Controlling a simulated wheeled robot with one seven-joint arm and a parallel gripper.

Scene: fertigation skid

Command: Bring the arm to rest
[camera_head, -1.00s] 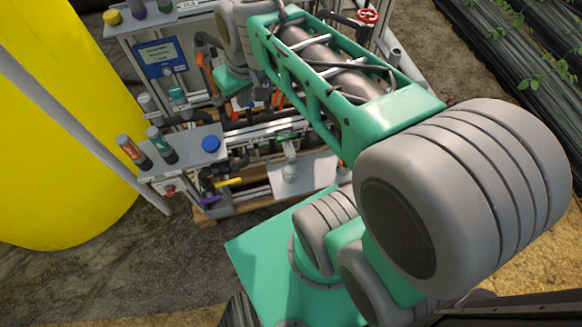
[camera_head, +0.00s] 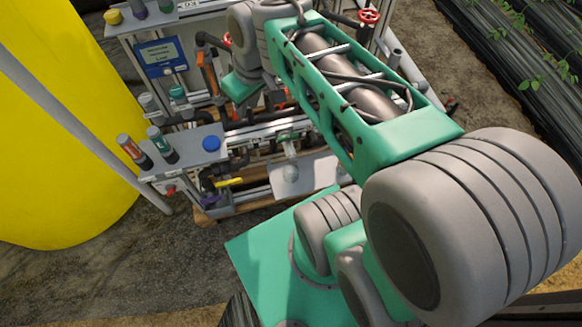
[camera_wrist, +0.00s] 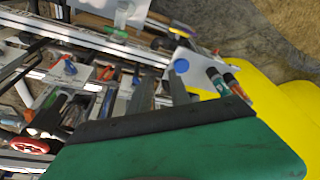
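My arm (camera_head: 400,135) crosses the head view from lower right up to the top middle, above the skid. Its green wrist end (camera_head: 240,88) hangs in front of the skid's pipes. The fingertips cannot be made out in the head view. In the wrist view my gripper (camera_wrist: 160,86) shows two grey fingers standing apart beyond the dark edge of the green hand. Nothing shows held between them. Skid parts lie behind the fingers.
The fertigation skid (camera_head: 285,178) has pipes, a blue-framed display (camera_head: 162,57), a red valve wheel (camera_head: 369,16) and capped bottles (camera_head: 160,143). A yellow tank (camera_head: 60,130) stands left. Bare ground (camera_head: 110,275) lies in front. Plant rows (camera_head: 510,50) are at upper right.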

